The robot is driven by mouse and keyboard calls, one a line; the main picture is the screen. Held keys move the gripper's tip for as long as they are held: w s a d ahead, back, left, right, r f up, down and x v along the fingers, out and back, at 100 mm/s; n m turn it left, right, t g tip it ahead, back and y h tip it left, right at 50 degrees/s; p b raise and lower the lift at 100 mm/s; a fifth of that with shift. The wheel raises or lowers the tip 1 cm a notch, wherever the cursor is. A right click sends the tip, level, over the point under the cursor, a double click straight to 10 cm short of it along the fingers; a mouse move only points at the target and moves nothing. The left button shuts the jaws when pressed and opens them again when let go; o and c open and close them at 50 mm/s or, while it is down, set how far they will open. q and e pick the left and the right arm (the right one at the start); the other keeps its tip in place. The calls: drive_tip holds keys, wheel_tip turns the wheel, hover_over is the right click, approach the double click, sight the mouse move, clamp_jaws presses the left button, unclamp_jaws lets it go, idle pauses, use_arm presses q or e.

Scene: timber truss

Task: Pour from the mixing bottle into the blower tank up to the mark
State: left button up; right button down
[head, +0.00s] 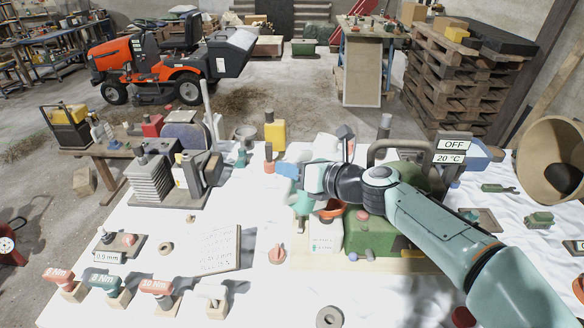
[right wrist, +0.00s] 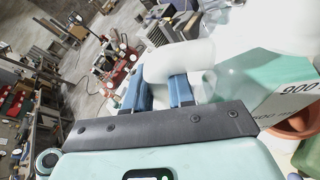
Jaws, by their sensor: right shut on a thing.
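My right gripper (head: 287,170) has its blue fingers shut on a white translucent part of the mixing bottle, seen in the right wrist view (right wrist: 190,62). The bottle holds teal liquid (right wrist: 255,88), and markings including "900" show on its side. In the head view, a teal part of the bottle (head: 303,203) shows below the gripper; the wrist hides much of the rest. An orange funnel-like ring (head: 332,209) sits just below, on a pale tank (head: 324,236) beside the green blower body (head: 378,236). Whether liquid is flowing, and the fill mark, cannot be made out. My left gripper is out of view.
A yellow bottle (head: 275,134) and a grey machine (head: 155,178) stand left of the gripper. A written sheet (head: 215,248) lies at front left, near several torque-labelled tools (head: 104,285). A sign (head: 452,150) reads OFF and 20 °C.

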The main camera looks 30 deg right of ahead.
drive_tip(key=shift+r, duration=0.3)
drive_tip(key=shift+a+r+m, duration=0.1)
drive_tip(key=shift+r+m, duration=0.1)
drive_tip(key=shift+m, duration=0.2)
drive_tip(key=shift+r+y, duration=0.1)
drive_tip(key=shift+y, duration=0.2)
drive_tip(key=shift+r+m, duration=0.2)
drive_tip(key=shift+m, duration=0.2)
idle(0.5)
drive_tip(key=shift+r+m+y, duration=0.2)
drive_tip(key=shift+m+y, duration=0.1)
drive_tip(key=shift+m, duration=0.2)
